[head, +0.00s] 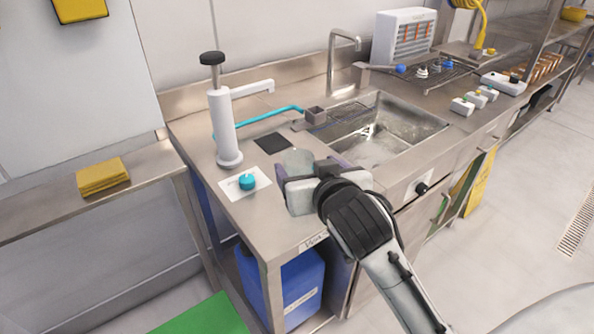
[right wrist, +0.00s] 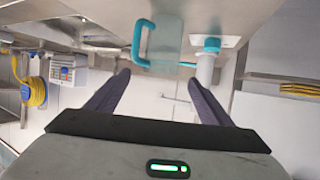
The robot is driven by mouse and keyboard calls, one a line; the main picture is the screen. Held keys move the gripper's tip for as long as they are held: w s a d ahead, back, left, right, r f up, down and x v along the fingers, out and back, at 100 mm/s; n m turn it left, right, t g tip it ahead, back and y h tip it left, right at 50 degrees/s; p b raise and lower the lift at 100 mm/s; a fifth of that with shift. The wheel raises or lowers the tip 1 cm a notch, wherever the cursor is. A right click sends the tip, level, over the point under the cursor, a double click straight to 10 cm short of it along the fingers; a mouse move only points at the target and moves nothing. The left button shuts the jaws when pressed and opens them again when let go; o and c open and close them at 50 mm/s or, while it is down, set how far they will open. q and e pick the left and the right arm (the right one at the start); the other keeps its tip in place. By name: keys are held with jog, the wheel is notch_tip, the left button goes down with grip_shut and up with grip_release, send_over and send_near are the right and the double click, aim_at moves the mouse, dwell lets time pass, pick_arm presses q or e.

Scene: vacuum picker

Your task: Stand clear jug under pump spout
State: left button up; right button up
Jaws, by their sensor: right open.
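The clear jug (head: 298,158) stands on the steel counter, partly hidden by my right gripper. Its teal handle (right wrist: 138,45) shows in the right wrist view. The white pump (head: 224,125) with a black knob stands upright to the left; its spout (head: 252,88) points right, with the tip above a dark square mat (head: 272,142). The jug is on the near right side of that mat. My right gripper (head: 311,172) is open at the jug, its purple fingers spread; they also show in the right wrist view (right wrist: 158,88). I cannot tell whether they touch it. My left gripper is out of view.
A teal cap (head: 247,181) sits on a white card left of the jug. A teal hose (head: 270,115) runs behind the mat to a small grey block (head: 315,114). The sink (head: 385,130) lies to the right. Yellow cloths (head: 102,176) lie on the left shelf.

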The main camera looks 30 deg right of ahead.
aim_at(300, 159)
jog(key=x, duration=0.6)
jog(key=shift+w+f, duration=0.15)
jog(key=shift+w, duration=0.2)
jog(key=c, duration=1.2)
jog(key=shift+c, duration=0.2)
